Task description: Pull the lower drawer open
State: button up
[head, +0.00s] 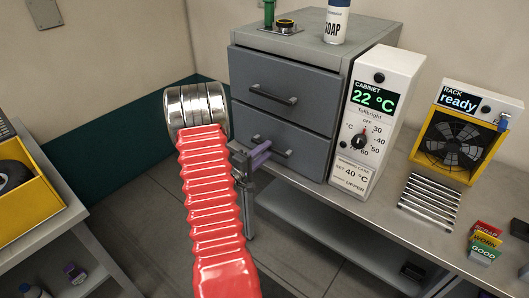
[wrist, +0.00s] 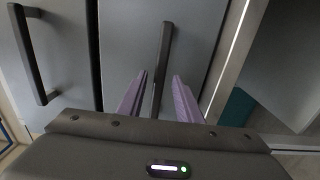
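The grey cabinet (head: 290,75) has two drawers, one above the other, and both look shut. The lower drawer (head: 312,149) has a dark bar handle (head: 285,153), partly hidden behind my purple fingers. My gripper (head: 262,150) is at the left part of this handle. In the wrist view the picture is turned, and the lower handle (wrist: 165,45) runs up the middle. My gripper (wrist: 160,74) is open there, one finger on each side of the handle, with visible gaps. I cannot tell how deep the handle sits between them. The upper handle (wrist: 28,55) is at the left.
A white control box (head: 376,125) stands right of the drawers, then a yellow rack with a fan (head: 458,140). The bench (head: 390,215) extends right. A yellow bin (head: 35,205) is at left. Floor is free between.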

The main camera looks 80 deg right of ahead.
grip_shut()
jog(key=shift+a+f, duration=0.1)
jog(key=shift+a, duration=0.1)
dwell(0.5)
